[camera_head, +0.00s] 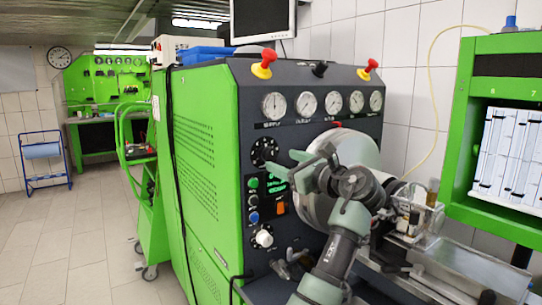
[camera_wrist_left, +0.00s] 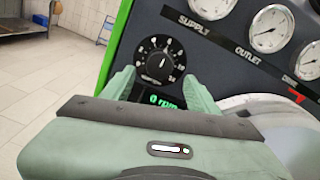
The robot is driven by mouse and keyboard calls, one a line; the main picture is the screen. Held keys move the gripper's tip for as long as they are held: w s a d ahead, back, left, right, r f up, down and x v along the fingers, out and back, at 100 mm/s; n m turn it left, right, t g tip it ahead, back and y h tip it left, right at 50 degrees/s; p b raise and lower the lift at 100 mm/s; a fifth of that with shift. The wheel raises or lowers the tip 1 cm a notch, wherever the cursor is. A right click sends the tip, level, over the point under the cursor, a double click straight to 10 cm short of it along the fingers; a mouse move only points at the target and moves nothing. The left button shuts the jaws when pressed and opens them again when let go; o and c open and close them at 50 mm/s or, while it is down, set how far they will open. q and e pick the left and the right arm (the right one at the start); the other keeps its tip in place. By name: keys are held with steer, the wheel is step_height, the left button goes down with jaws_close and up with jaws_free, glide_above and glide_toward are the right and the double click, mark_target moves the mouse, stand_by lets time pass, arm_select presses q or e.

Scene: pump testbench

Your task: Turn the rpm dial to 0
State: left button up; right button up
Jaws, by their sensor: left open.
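The rpm dial (camera_head: 265,151) is a round black knob with a white scale on the dark front panel of the green test bench. It shows close up in the left wrist view (camera_wrist_left: 159,58), where the display (camera_wrist_left: 165,102) under it reads "0 rpm". My left gripper (camera_head: 284,164) is open in front of the panel, just right of and below the dial in the head view. In the left wrist view its two green fingers (camera_wrist_left: 157,76) stand apart, either side of the dial's lower part. I cannot tell whether they touch it. My right gripper is not in view.
Gauges (camera_head: 330,103) run in a row above the dial. Coloured buttons (camera_head: 253,200) and a white knob (camera_head: 264,238) sit below it. A pump rig (camera_head: 410,200) stands to the right, beside a green cabinet (camera_head: 466,125). The tiled floor (camera_head: 70,230) at left is clear.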

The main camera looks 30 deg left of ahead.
mark_target(272, 157)
arm_select(q)
steer(key=x, duration=0.5)
steer(key=shift+p, duration=0.35)
steer(key=shift+a, duration=0.2)
jaws_close()
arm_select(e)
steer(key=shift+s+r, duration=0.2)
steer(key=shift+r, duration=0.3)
